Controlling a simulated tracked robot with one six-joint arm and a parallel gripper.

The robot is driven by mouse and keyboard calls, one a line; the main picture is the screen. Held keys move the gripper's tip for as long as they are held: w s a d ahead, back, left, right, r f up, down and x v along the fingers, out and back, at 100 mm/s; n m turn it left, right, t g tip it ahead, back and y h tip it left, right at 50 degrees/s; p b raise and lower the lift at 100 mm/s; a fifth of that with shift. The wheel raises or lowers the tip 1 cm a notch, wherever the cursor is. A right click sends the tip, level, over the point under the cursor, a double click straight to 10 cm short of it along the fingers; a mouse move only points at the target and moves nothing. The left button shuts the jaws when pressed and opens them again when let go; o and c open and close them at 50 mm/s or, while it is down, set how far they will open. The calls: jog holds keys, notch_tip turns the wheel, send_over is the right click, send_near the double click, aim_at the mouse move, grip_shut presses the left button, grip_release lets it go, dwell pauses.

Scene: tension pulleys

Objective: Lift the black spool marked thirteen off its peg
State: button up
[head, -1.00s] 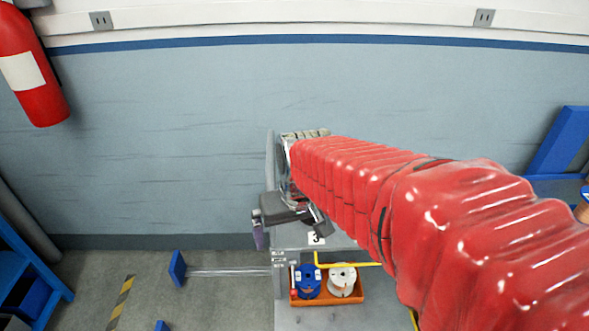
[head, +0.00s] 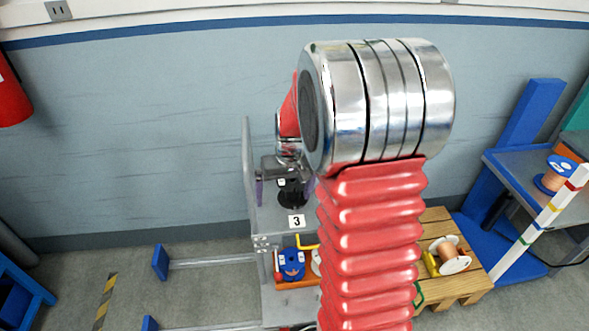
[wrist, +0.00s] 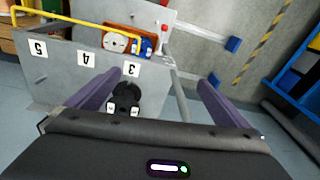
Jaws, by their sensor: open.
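A black spool (head: 292,194) sits by the grey machine above the label 3. In the wrist view the black spool (wrist: 126,95) shows small white tags too small to read, and its peg is hidden. My gripper (head: 284,196) is open, its two purple fingers to the left and right of the spool. In the wrist view my gripper (wrist: 161,79) has the spool in its gap, closer to the left finger. The fingers do not visibly touch it.
The grey panel (wrist: 70,75) carries labels 3, 4 and 5. A yellow bar (wrist: 60,18) runs along it. An orange tray (head: 297,284) holds a blue spool (head: 291,263). A wooden pallet (head: 440,225) with a copper spool stands at right. Left floor has blue-footed metal bars.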

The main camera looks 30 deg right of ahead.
jog(key=w+d+f+t, duration=0.1)
jog(key=w+d+f, duration=0.9)
jog(key=d+f, duration=0.1)
jog(key=n+t+h, duration=0.1)
jog(key=t, duration=0.1)
send_near(292, 185)
jog(key=shift+w+d, duration=0.7)
jog(key=shift+d, duration=0.05)
jog(key=shift+x, duration=6.85)
jog(key=shift+s+d, duration=0.1)
jog(key=shift+c, duration=0.4)
jog(key=c, duration=0.7)
